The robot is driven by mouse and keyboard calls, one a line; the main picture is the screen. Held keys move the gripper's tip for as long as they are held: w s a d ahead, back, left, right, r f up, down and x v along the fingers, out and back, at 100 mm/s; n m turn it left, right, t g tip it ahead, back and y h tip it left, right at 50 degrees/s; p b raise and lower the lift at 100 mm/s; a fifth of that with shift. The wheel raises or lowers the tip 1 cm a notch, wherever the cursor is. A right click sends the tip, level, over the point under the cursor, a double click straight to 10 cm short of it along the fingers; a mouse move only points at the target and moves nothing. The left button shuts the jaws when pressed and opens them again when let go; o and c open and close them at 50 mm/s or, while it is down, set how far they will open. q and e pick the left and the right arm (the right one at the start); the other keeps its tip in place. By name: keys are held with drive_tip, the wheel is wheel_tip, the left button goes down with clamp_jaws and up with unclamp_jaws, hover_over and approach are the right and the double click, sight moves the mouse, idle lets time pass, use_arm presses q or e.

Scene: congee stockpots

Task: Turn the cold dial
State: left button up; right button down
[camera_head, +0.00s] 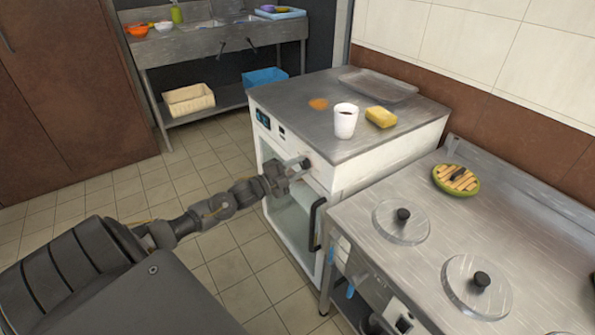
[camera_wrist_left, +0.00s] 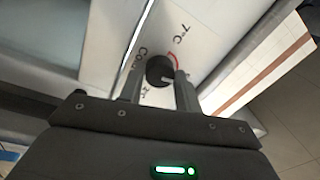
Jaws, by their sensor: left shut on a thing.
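The cold dial (camera_wrist_left: 160,70) is a round black knob on a white panel, printed with "Cold" and "7°C" lettering and a red arc. A pale mark shows at its lower edge. My left gripper (camera_wrist_left: 158,84) has one finger on each side of the dial and is shut on it. In the head view the left gripper (camera_head: 292,172) reaches the front of the white steel-topped unit (camera_head: 390,150), at its upper front near the dark dial (camera_head: 306,164). The fingers partly cover the dial there. My right gripper is not seen.
A white cup (camera_head: 345,121), a yellow sponge (camera_head: 381,117) and a metal tray (camera_head: 378,85) sit on the unit. A dark door handle (camera_head: 315,225) is below the dial. A steel counter (camera_head: 450,225) with round lids stands close at right. The tiled floor (camera_head: 225,250) at left is clear.

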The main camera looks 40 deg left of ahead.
use_arm(q)
drive_tip(key=m+h+b, duration=0.1)
drive_tip(key=m+b, duration=0.1)
drive_tip(key=m, duration=0.4)
drive_tip(key=m+b, duration=0.2)
drive_tip(key=m, duration=0.2)
drive_tip(key=shift+m+g, duration=0.4)
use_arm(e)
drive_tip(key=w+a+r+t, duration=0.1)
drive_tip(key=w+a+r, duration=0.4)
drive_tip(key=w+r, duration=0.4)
use_arm(q)
drive_tip(key=m+b, duration=0.3)
drive_tip(key=m, duration=0.1)
drive_tip(key=shift+m, duration=0.4)
drive_tip(key=m+b, duration=0.2)
drive_tip(key=m, duration=0.2)
drive_tip(key=shift+g+h+b, duration=0.3)
drive_tip(key=shift+g, duration=0.1)
drive_tip(key=shift+r+m+b, duration=0.15)
drive_tip(key=shift+m+b, duration=0.15)
drive_tip(key=shift+m, duration=0.2)
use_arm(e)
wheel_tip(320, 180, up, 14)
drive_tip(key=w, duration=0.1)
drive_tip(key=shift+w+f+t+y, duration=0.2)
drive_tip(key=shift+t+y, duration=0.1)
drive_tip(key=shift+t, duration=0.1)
use_arm(q)
drive_tip(key=o, duration=1)
